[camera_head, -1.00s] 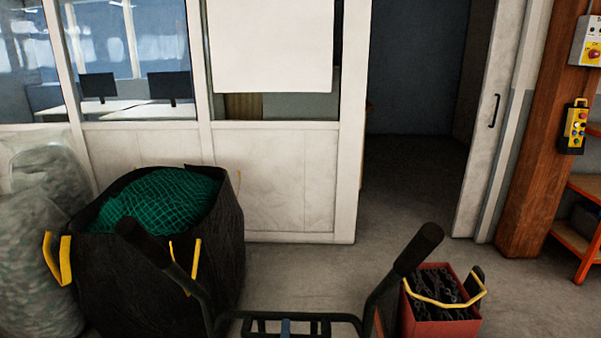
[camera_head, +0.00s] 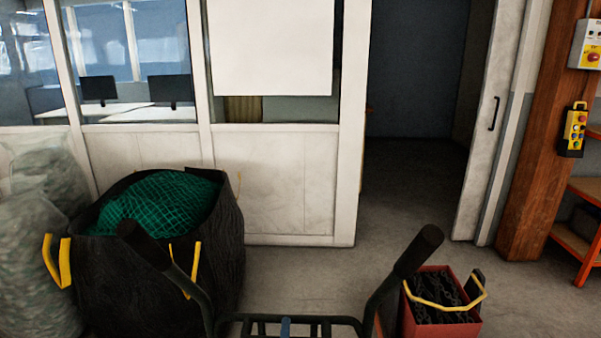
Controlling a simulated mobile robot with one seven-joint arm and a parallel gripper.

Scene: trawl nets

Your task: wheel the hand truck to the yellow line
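The hand truck (camera_head: 340,319) shows at the bottom middle of the head view. Its two dark handles rise on the left and right, with black grips angled outward at their ends. A dark crossbar frame runs between them, with a small blue-grey piece at its middle. The lower part of the hand truck is below the picture edge. My gripper is not in view, so I cannot tell whether it touches the hand truck. No yellow line shows on the visible floor.
A black bulk bag (camera_head: 140,285) of green net (camera_head: 165,203) stands at left, beside pale sacks (camera_head: 35,255). A red crate (camera_head: 409,326) of dark chain stands by the right handle. An open doorway (camera_head: 415,130) is ahead; a wooden post (camera_head: 540,150) and orange shelving (camera_head: 575,245) stand right.

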